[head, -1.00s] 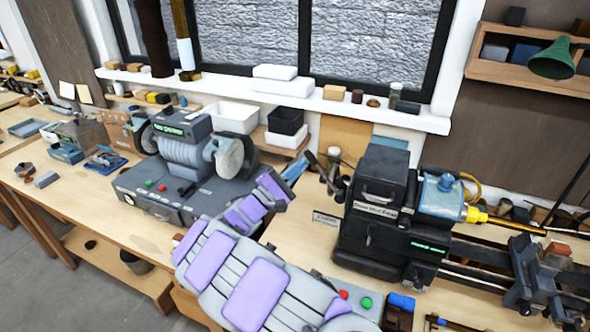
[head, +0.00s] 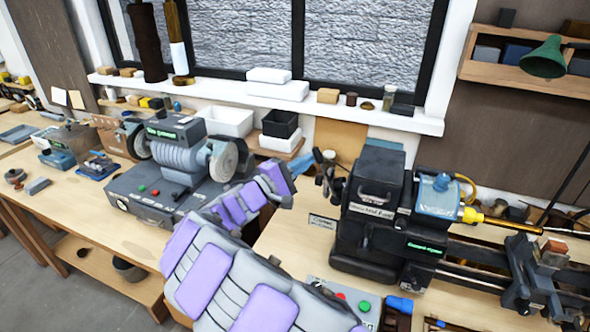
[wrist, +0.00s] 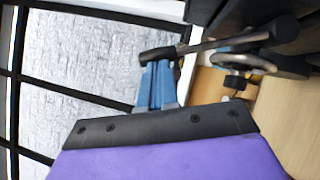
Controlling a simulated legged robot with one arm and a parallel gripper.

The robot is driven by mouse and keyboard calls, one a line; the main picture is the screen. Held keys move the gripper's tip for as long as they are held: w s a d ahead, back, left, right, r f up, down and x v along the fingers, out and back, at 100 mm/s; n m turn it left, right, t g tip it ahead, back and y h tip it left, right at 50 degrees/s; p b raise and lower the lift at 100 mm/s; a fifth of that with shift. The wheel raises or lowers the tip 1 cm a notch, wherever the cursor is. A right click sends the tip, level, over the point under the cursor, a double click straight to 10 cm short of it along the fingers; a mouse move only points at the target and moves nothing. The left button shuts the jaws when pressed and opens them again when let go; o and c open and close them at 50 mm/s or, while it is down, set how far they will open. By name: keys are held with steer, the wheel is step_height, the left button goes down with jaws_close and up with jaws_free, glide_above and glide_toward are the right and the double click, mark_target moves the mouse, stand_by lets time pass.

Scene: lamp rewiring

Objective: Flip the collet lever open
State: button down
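The collet lever (wrist: 212,44) is a grey rod with a black grip (wrist: 158,54) at its left end in the wrist view. It joins a round metal part of the dark lathe headstock (head: 372,215). My gripper (wrist: 158,68) has blue fingers that stand close together with only a narrow gap. Their tips are right at the black grip, and the grip lies across them rather than visibly between them. I cannot tell whether they touch it. In the head view my gripper (head: 304,160) is at the headstock's left, beside small dark levers (head: 328,176).
A grinder (head: 180,150) stands on the bench at left. White and black bins (head: 281,124) stand behind my arm below the window sill. A box with red and green buttons (head: 352,298) is in front.

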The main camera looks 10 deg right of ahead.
steer(key=s+d+r+m+g+y+b, duration=0.1)
steer(key=s+d+r+m+y+b, duration=0.1)
steer(key=s+d+m, duration=0.1)
steer(key=shift+d+r+m+b, duration=0.25)
steer(key=shift+d+m+b, duration=0.05)
steer(key=shift+d+m, duration=0.55)
steer(key=shift+s+d+g, duration=0.1)
steer(key=shift+g, duration=0.2)
